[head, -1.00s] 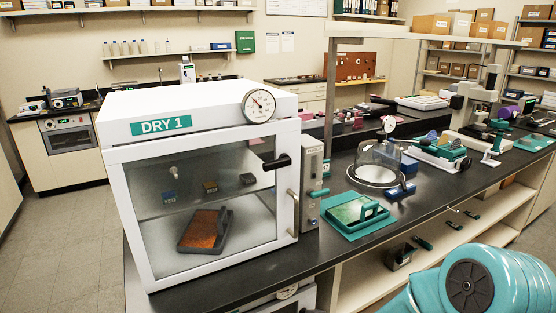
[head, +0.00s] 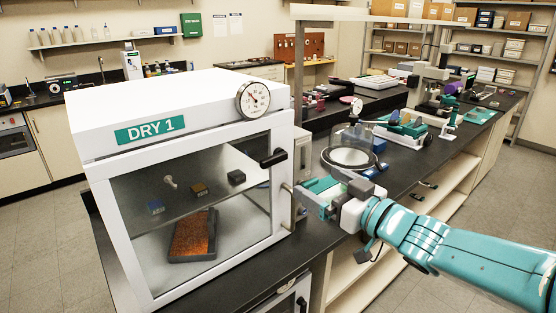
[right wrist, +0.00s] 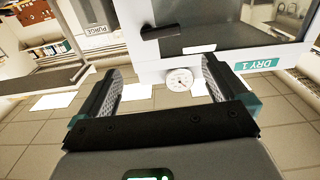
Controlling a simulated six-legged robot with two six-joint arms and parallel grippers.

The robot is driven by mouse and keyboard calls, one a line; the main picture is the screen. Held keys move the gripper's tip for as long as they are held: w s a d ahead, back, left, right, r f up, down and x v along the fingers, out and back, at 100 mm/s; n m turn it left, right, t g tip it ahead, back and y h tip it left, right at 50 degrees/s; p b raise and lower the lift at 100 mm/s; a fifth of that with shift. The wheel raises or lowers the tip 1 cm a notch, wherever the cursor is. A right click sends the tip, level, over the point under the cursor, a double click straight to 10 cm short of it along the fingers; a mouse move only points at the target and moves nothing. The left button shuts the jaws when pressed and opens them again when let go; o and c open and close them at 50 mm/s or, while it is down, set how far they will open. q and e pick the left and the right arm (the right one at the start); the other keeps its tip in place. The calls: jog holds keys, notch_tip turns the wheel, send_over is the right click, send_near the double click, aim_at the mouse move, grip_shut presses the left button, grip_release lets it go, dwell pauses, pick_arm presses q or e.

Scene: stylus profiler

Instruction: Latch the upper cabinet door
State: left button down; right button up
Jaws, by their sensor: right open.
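The upper cabinet (head: 180,98), labelled DRY 1, stands on the black bench with its glass door (head: 130,245) looking closed against the frame. A black latch lever (head: 273,158) sits near the door's upper right edge, roughly level and tilted slightly up to the right. In the right wrist view the lever (right wrist: 163,32) shows upside down, ahead of the fingers. My right gripper (head: 318,186) is open and empty, right of the door and lower than the lever. Its open fingers also show in the wrist view (right wrist: 161,78). No contact with the lever shows. My left gripper is not in view.
A dial gauge (head: 254,100) is on the cabinet's upper right corner. A pale vertical door handle (head: 283,208) is close to my right fingers. A glass dome (head: 352,146) stands behind my gripper. A lower cabinet (head: 285,302) is below the bench.

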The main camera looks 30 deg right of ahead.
aim_at(276, 160)
jog(key=w, duration=0.4)
jog(key=w+a, duration=0.1)
jog(key=w, duration=0.3)
jog(key=w+p, duration=0.1)
jog(key=w, duration=0.4)
jog(key=shift+a, duration=0.25)
jog(key=shift+w+d+f, duration=0.1)
jog(key=shift+w+f, duration=0.05)
jog(key=shift+w, duration=0.25)
jog(key=shift+s, duration=0.15)
jog(key=shift+w, duration=0.2)
jog(key=c, duration=0.5)
jog(key=shift+s, duration=0.1)
jog(key=c, duration=0.5)
